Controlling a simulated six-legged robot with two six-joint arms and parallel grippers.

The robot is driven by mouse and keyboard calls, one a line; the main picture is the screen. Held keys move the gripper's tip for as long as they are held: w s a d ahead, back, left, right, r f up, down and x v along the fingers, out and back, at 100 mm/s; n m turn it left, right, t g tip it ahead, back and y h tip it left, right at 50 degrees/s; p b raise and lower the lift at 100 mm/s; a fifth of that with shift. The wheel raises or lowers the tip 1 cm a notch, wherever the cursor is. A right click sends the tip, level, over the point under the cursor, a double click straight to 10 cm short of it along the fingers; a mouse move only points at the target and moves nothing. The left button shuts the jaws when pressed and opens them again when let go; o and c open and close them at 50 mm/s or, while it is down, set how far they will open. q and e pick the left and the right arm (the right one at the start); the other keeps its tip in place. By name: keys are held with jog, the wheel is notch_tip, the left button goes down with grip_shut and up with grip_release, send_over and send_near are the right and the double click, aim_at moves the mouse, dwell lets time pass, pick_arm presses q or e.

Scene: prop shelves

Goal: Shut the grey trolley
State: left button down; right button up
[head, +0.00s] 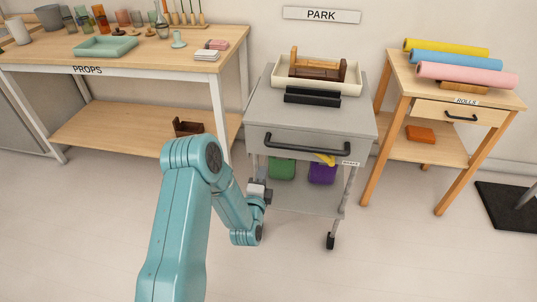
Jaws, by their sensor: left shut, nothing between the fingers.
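The grey trolley (262,112) stands in the middle of the head view, below the PARK sign. Its drawer front (312,148) faces me and has a long dark handle (308,149). I cannot tell from this angle how far the drawer stands out. A small yellow thing (325,159) shows at the drawer's lower edge. My left gripper (262,189) is shut and empty, low at the trolley's left front, below the handle. Whether it touches the trolley is unclear. My right gripper is out of view.
A cream tray (350,88) and a black block (312,96) sit on the trolley. Green (282,167) and purple (322,172) items lie below. The props table (130,58) is left, the rolls table (398,75) right. Front floor is clear.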

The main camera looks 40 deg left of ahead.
aim_at(269, 151)
pick_arm(q)
jog(key=x, duration=1)
jog(key=shift+w+a, duration=0.2)
jog(key=shift+w, duration=0.1)
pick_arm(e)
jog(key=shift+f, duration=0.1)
pick_arm(q)
jog(key=shift+w, duration=0.1)
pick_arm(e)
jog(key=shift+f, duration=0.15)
